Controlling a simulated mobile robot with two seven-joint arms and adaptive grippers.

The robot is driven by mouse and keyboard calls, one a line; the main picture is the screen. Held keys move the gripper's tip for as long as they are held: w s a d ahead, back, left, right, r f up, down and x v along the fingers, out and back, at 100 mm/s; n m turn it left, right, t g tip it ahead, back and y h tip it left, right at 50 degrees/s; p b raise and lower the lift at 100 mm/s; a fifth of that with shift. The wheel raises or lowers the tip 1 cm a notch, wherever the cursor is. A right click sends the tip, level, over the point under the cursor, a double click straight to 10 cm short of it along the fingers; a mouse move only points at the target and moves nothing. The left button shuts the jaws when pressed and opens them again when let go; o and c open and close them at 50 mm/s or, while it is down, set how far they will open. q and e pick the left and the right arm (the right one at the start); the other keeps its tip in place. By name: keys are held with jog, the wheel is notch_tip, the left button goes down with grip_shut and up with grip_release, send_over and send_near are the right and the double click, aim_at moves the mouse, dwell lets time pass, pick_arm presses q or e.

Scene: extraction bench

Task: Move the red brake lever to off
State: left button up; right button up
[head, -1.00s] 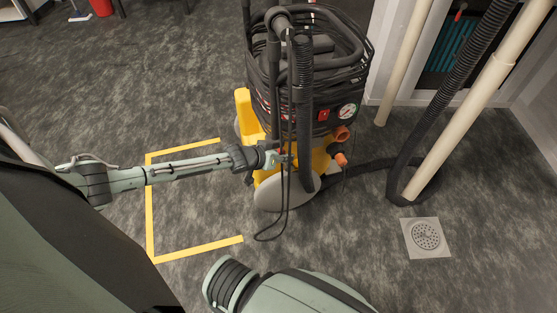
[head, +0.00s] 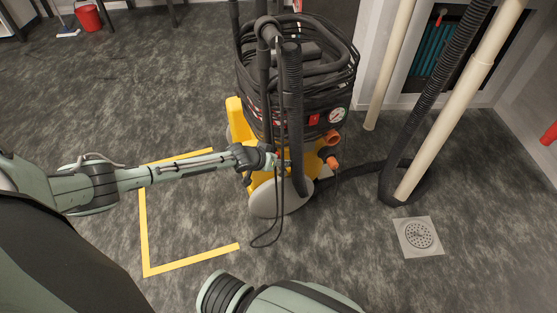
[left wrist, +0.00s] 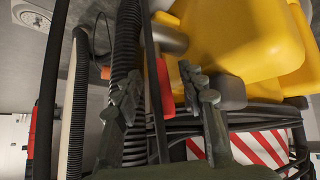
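The yellow and black extractor machine (head: 262,180) stands on the carpet in the middle of the head view, wrapped in black hose and cable. My left gripper (head: 283,164) reaches its lower front. In the left wrist view, my left gripper (left wrist: 163,98) has its two fingers spread. A red bar, apparently the brake lever (left wrist: 164,86), shows between them, closer to the right finger. I see no clear contact with it. A thin black cable runs beside the bar. The lever is not discernible in the head view. My right gripper is out of view; only its arm shows.
A black ribbed hose (left wrist: 127,50) and cables crowd the left wrist view. A yellow floor outline (head: 144,225) lies left of the machine. A floor drain (head: 420,236) and a beige pipe (head: 447,120) are to the right.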

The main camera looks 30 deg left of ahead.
pick_arm(q)
jog(key=v, duration=1.2)
jog(key=shift+d, duration=0.15)
dwell(0.3)
jog(key=s+d+f+m+g+y, duration=0.15)
jog(key=s+d+f, duration=0.25)
jog(key=s+d, duration=0.4)
jog(key=s+a+f+g, duration=0.1)
jog(key=s+g, duration=0.1)
jog(key=s, duration=0.5)
jog(key=s+a+f+g+y, duration=0.1)
jog(key=s+a+g, duration=0.1)
jog(key=s, duration=0.5)
jog(key=shift+s+a, duration=0.3)
jog(key=shift+s, duration=0.1)
jog(key=shift+f+y, duration=0.1)
jog(key=shift+y, duration=0.15)
